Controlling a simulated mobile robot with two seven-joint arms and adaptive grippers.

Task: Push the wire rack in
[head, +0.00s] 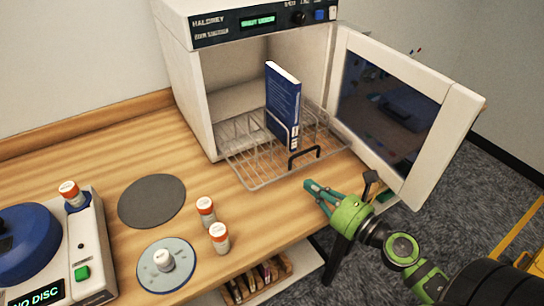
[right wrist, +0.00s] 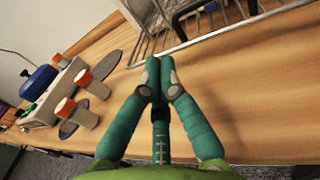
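The wire rack (head: 252,187) juts partly out of the open white chamber (head: 200,95), over the wooden bench. A black handle (head: 304,154) stands at its front, and a blue book (head: 283,108) stands upright on it. The rack also shows at the top of the right wrist view (right wrist: 196,37). My right gripper (head: 309,186) is in front of the rack, near the bench's front edge, apparently apart from the wires. Its teal fingers (right wrist: 159,72) are together with nothing seen between them. My left gripper is not in view.
The chamber's door (head: 398,105) is swung open to the right, close beside my right arm. Orange-capped bottles (head: 219,238), a grey disc (head: 152,201) and a device (head: 95,262) with a blue lid occupy the left of the bench. An open shelf (head: 262,280) sits below.

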